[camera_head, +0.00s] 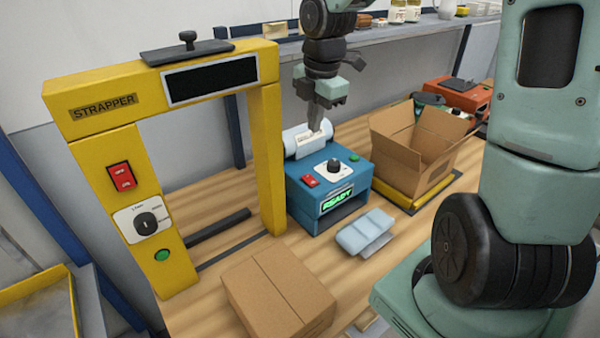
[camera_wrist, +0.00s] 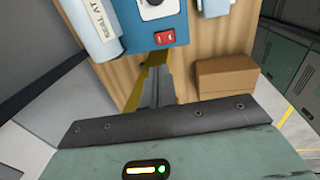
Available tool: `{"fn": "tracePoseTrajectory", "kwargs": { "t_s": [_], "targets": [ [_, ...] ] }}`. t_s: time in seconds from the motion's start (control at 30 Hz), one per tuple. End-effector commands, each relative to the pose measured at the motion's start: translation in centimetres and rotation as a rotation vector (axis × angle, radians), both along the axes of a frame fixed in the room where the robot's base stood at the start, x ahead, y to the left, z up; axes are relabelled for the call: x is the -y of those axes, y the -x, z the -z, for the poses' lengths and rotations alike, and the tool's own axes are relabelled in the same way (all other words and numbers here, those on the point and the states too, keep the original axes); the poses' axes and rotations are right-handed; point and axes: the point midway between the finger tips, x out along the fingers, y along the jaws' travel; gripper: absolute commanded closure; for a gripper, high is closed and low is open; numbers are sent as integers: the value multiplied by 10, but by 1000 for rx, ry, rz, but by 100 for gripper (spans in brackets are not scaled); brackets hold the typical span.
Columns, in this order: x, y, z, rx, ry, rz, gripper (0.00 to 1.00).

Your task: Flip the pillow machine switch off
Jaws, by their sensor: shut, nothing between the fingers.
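The pillow machine (camera_head: 322,190) is a blue box on the wooden bench, with a green lit display (camera_head: 337,198) reading READY. Its red rocker switch (camera_head: 309,181) is on the left of the sloped face and also shows in the wrist view (camera_wrist: 164,38). The rocker's position is too small to tell. Beside it are a black knob (camera_head: 334,166) and a green button (camera_head: 354,157). My gripper (camera_head: 316,128) is shut and empty, pointing down above the machine's back, by the white film roll (camera_head: 308,138). Whether it touches the roll is unclear.
A yellow strapper (camera_head: 88,130) with its own red switch (camera_head: 121,177) stands at left. An open carton (camera_head: 416,147) stands right of the machine. A closed carton (camera_head: 278,293) and pale air pillows (camera_head: 364,232) lie in front. A shelf runs along the wall behind.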

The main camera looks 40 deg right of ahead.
Motion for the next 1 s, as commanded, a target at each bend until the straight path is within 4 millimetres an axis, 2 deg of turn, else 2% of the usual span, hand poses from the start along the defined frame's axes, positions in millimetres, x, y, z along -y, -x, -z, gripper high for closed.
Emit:
{"fn": "tracePoseTrajectory", "kwargs": {
  "t_s": [0.17, 0.27, 0.37, 0.8, 1.0],
  "targets": [
    [0, 0, 2, -1, 0, -1, 100],
    [-1, -1, 10, -3, -2, 0, 100],
    [-1, -2, 24, -5, -3, -1, 100],
    [-2, -13, 110, -4, -1, -4, 100],
    [-2, -16, 133, -2, 0, -1, 100]
  ]
}}
